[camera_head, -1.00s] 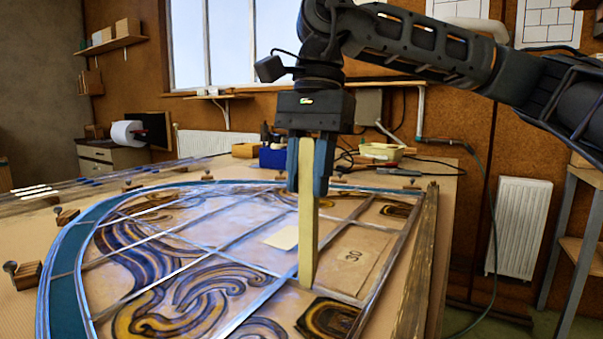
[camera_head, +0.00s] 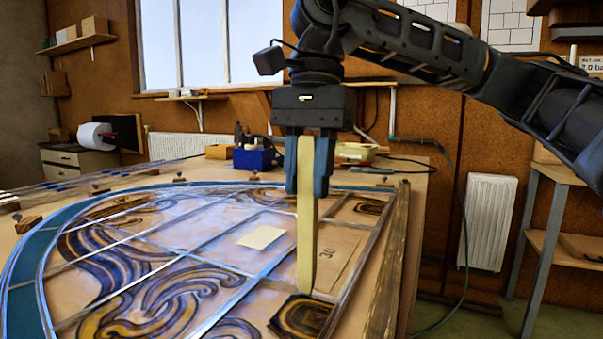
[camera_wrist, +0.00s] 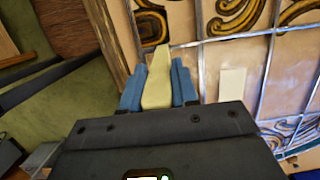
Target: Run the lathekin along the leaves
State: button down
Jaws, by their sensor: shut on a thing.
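My gripper (camera_head: 306,190) is shut on the lathekin (camera_head: 306,240), a long pale yellow strip held upright. In the wrist view the lathekin (camera_wrist: 158,82) sits between the two blue fingers (camera_wrist: 158,88). Its lower end is at the right part of the leaded panel (camera_head: 250,220), near a lead strip by the dark-and-yellow painted corner piece. I cannot tell whether the tip touches the lead. The panel has painted glass, grey lead strips and a blue curved border. The panel also shows in the wrist view (camera_wrist: 215,53).
A wooden batten (camera_head: 388,260) runs along the panel's right edge. A pale card (camera_head: 261,237) lies on the panel, left of the lathekin. Horseshoe nails with small wood blocks (camera_head: 28,224) stand around the border. A blue box (camera_head: 254,159) and tools stand behind.

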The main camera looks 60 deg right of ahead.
jog(key=s, duration=0.4)
jog(key=shift+s+d+b, duration=0.1)
jog(key=shift+s+b, duration=0.25)
dwell(0.3)
notch_tip(320, 180, up, 5)
jog(key=p, duration=0.3)
dwell(0.5)
jog(key=shift+w+r, duration=0.1)
jog(key=shift+w, duration=0.05)
